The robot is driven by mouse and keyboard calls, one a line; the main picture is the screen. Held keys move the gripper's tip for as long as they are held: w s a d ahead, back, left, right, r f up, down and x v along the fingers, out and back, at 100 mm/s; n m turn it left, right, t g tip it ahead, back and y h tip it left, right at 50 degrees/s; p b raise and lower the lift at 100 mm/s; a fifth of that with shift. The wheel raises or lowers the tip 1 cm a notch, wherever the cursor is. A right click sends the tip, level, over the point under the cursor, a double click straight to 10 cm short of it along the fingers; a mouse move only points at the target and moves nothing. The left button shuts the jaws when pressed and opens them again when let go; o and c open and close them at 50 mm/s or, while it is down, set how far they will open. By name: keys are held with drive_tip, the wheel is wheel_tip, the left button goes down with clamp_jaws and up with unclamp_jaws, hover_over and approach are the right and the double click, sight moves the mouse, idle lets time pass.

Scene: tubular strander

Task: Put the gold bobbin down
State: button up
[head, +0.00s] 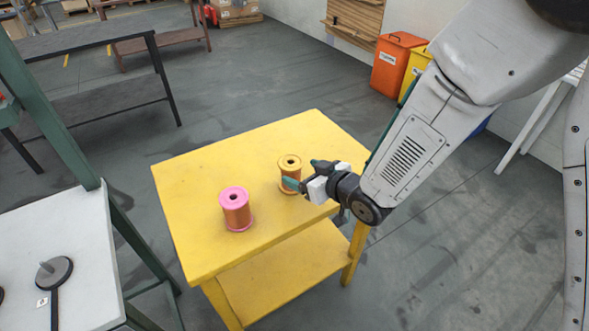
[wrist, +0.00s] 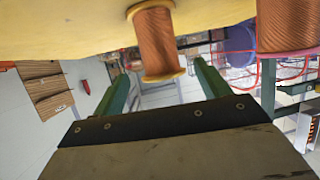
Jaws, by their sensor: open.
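The gold bobbin (head: 290,170), copper wire wound between gold flanges, stands upright on the yellow table (head: 190,180) near its right side. My gripper (head: 304,174) is open beside the bobbin, to its right in the head view, with one green finger overlapping its lower part. In the wrist view, which looks upside down, the gold bobbin (wrist: 156,42) shows between the two spread green fingers (wrist: 160,82). I see no finger contact. Whether the bobbin is between the fingers or just beyond their tips I cannot tell.
A pink bobbin (head: 236,210) stands left of the gold one on the same table; its wire also shows in the wrist view (wrist: 285,25). A green-framed machine stand with a pale top (head: 85,270) is at the left. The table's far left is clear.

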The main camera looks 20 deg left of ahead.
drive_tip(key=v, duration=0.6)
drive_tip(key=shift+d, duration=0.25)
drive_tip(key=shift+s+r, duration=0.1)
drive_tip(key=w+d+r+m+h, duration=0.1)
drive_tip(key=d+r+m+h, duration=0.3)
drive_tip(key=d, duration=0.8)
drive_tip(key=w+d+r+m+h, duration=0.15)
drive_tip(key=d+r+h, duration=0.45)
drive_tip(key=d, duration=0.6)
drive_tip(key=s+d+r+m+g, duration=0.2)
drive_tip(key=s+d, duration=0.2)
drive_tip(key=s, duration=0.3)
drive_tip(key=s+d+r+m+g+h, duration=0.1)
drive_tip(key=s+d+r+m+g, duration=0.1)
drive_tip(key=s, duration=0.6)
drive_tip(key=s+d+r+m+g, duration=0.2)
drive_tip(key=s+d+r, duration=0.2)
drive_tip(key=s, duration=0.4)
drive_tip(key=shift+d+r, duration=0.2)
drive_tip(key=shift+d, duration=0.6)
